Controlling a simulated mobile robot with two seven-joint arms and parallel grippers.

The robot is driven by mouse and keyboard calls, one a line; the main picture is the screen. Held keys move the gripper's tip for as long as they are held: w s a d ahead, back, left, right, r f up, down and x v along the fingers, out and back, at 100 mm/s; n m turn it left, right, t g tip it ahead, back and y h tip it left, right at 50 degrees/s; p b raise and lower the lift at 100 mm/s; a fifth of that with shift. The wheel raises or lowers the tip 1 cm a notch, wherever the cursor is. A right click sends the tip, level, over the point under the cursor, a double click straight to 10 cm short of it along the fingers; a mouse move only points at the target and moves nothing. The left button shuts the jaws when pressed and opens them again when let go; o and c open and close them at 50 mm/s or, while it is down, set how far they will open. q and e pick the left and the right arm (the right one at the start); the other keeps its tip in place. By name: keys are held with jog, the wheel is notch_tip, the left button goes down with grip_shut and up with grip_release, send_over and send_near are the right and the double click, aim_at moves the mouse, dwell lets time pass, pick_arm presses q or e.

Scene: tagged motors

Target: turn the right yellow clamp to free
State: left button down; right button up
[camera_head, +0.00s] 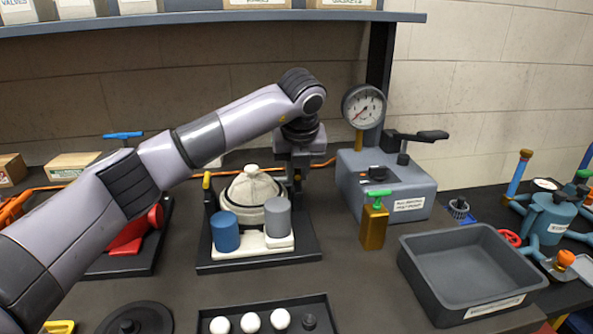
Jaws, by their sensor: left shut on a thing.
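A cream motor (252,188) sits in a dark fixture (262,263) at the centre of the bench. A left yellow clamp (207,180) shows upright at the fixture's left side. My left gripper (297,178) points down at the fixture's right side, where it is shut on the right yellow clamp. The gripper hides that clamp, so its angle cannot be told. My right gripper is not in view.
A blue cylinder (225,232) and a grey cylinder (277,217) stand in front of the motor. A grey gauge box (400,185), a brass block with a green handle (373,226) and an empty grey bin (465,270) are to the right. A tray with white balls (250,322) lies in front.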

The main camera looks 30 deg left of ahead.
aim_at(300, 191)
pick_arm(q)
jog(key=shift+n, duration=0.6)
jog(key=c, duration=1)
grip_release()
jog(key=shift+c, duration=0.2)
jog(key=shift+r, duration=0.1)
jog(key=b+v, duration=0.1)
jog(key=v, duration=0.6)
jog(key=shift+d, duration=0.2)
